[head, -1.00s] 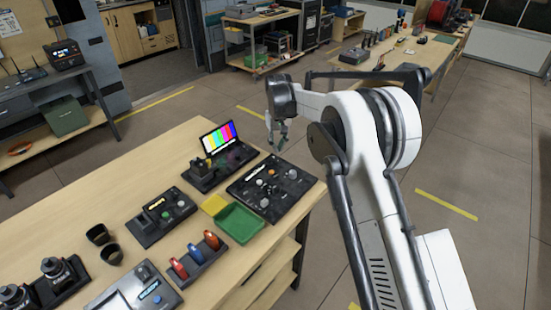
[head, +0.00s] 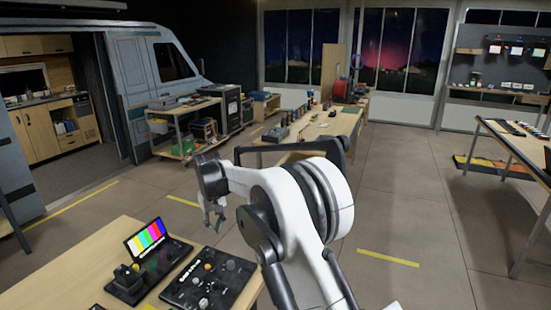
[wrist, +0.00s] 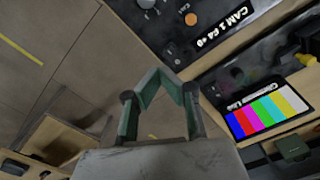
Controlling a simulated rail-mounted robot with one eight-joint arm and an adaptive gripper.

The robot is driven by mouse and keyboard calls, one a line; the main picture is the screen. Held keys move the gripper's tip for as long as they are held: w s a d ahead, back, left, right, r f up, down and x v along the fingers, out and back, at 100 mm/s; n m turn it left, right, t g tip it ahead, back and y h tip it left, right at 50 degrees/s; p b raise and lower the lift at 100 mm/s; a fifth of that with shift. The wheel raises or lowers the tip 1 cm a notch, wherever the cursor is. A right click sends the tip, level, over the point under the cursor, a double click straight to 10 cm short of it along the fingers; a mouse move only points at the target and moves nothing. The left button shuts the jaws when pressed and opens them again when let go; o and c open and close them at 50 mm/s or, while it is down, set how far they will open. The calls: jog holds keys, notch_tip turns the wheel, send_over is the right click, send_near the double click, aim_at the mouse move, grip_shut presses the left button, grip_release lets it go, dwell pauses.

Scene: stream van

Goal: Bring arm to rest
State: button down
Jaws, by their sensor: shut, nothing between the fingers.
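My gripper (head: 214,222) hangs fingers down at the end of my white arm in the head view, above the floor just beyond the right part of the wooden table (head: 60,277). In the wrist view its green-grey fingers (wrist: 168,82) come together at the tips with nothing between them. The gripper is apart from the black control panel (head: 209,283) and the colour-bar monitor (head: 147,238) on the table. Both also show in the wrist view, the panel (wrist: 205,40) at the top and the monitor (wrist: 268,115) at the right.
A long workbench (head: 325,128) with small items stands behind my arm. A cart (head: 180,125) with equipment stands by the van (head: 145,75). Another table (head: 520,145) is at the far right. The floor (head: 420,215) right of my arm is clear.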

jog(key=s+d+r+m+t+b, duration=0.1)
jog(key=s+d+r+m+b, duration=0.15)
jog(key=d+r, duration=1.05)
jog(key=s+d+r+m+t+y+b, duration=0.1)
jog(key=s+d+r, duration=0.2)
jog(key=s+d, duration=0.4)
jog(key=s+d+r+t+b, duration=0.1)
jog(key=s+d+r, duration=0.25)
jog(key=d, duration=0.45)
jog(key=s+d+f+m+t+b, duration=0.1)
jog(key=s+d+f+m+t, duration=0.1)
jog(key=s+d, duration=0.95)
jog(key=s+d+f+m+t+b, duration=0.1)
jog(key=s+d+f, duration=0.1)
jog(key=s+f, duration=0.2)
jog(key=s+d+f+m+t+h+b, duration=0.1)
jog(key=s+d+f, duration=0.2)
jog(key=s, duration=0.8)
jog(key=shift+s+d+f, duration=0.25)
jog(key=shift+f, duration=0.6)
jog(key=shift+a, duration=0.1)
